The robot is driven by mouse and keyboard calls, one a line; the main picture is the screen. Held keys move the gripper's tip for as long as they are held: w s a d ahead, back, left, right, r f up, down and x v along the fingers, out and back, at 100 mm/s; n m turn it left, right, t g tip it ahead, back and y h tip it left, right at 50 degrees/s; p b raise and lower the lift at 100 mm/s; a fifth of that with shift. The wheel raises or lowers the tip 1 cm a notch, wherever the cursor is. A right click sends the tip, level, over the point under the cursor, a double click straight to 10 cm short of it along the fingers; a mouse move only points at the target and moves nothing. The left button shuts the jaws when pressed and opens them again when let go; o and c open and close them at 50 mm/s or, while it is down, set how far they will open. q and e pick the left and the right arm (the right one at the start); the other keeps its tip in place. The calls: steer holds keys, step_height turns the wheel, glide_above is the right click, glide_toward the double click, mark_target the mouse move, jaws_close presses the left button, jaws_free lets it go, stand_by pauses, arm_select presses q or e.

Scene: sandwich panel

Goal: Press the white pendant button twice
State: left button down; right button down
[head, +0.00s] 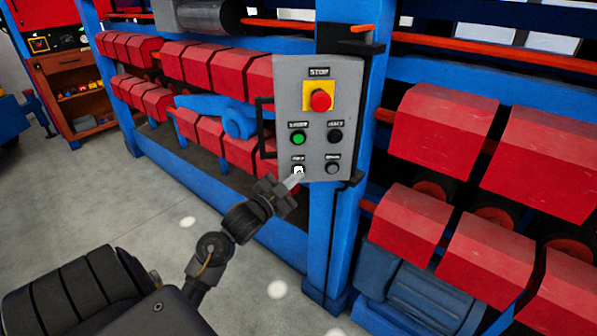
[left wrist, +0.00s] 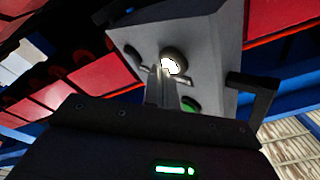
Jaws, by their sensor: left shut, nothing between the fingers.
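The grey pendant panel (head: 291,103) hangs on a blue post. Its white button (head: 298,170) is at the lower left, below the green button (head: 298,138). My left gripper (head: 296,179) is shut and empty, its fingertips right at the white button's lower edge. In the left wrist view the shut fingers (left wrist: 161,78) point at the bright white button (left wrist: 173,65) and overlap its edge. I cannot tell whether they touch it or whether it is pushed in. My right gripper is not in view.
The panel also carries a red stop button (head: 320,100) on a yellow plate, a black button (head: 335,136) and a grey one (head: 333,168). A black handle (head: 264,128) sticks out at its left. Red machine blocks (head: 447,120) flank the post. Grey floor (head: 150,205) lies clear at left.

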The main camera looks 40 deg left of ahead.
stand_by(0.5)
arm_select(q)
steer(key=shift+s+d+p, duration=0.3)
steer(key=shift+s+d, duration=0.25)
steer(key=s+d, duration=0.1)
steer(key=s+d+p, duration=0.1)
steer(key=s+d, duration=0.1)
steer(key=shift+s+d, duration=0.2)
steer(key=shift+d, duration=0.05)
stand_by(0.3)
stand_by(0.8)
